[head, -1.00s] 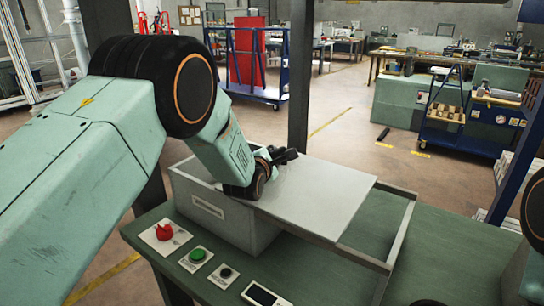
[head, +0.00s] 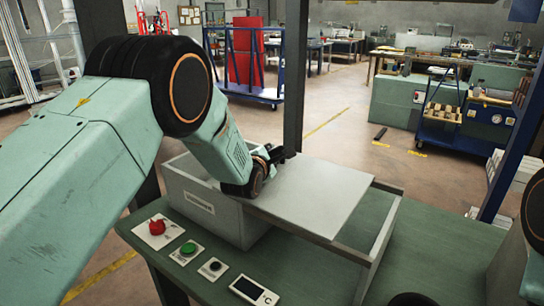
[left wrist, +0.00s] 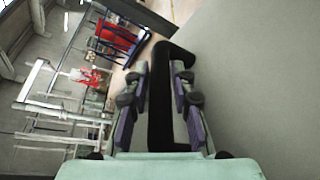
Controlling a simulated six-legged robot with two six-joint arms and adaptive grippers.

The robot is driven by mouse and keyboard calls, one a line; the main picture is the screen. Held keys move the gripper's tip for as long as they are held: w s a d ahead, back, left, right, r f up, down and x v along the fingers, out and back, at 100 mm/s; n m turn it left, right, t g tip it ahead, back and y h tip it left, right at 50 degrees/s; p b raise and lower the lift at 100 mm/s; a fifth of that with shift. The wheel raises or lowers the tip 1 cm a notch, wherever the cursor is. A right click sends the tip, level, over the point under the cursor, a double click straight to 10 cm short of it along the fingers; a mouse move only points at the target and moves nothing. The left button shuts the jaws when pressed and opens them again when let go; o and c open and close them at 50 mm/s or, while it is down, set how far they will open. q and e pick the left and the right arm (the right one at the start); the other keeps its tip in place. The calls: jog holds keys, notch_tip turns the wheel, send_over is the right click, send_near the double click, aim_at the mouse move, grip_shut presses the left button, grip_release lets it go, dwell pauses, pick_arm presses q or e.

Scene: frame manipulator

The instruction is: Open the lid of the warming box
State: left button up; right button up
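The warming box (head: 235,222) is a light grey box on the green bench. Its flat pale lid (head: 310,195) lies to the right, partly over the box and partly on a side frame (head: 382,235). The box's left end is uncovered, with the inside mostly hidden by my arm. My left gripper (head: 275,155) is at the lid's left part. In the left wrist view, its two fingers (left wrist: 160,80) lie close against both sides of the black handle (left wrist: 160,118), and the lid (left wrist: 250,70) fills the right side. My right gripper does not show.
A red knob (head: 156,227), a green button (head: 188,248), a black button (head: 212,266) and a display (head: 254,290) line the bench's front. A dark post (head: 296,80) rises behind the box. The bench (head: 440,265) is bare right of the frame.

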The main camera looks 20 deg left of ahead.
pick_arm(q)
jog(key=o, duration=0.3)
jog(key=shift+d, duration=0.2)
jog(key=shift+a, duration=0.15)
jog(key=shift+s+a+f, duration=0.1)
jog(key=shift+s, duration=0.5)
jog(key=v, duration=1)
jog(key=shift+r, duration=0.2)
jog(key=shift+s+a, duration=0.1)
jog(key=shift+s, duration=0.3)
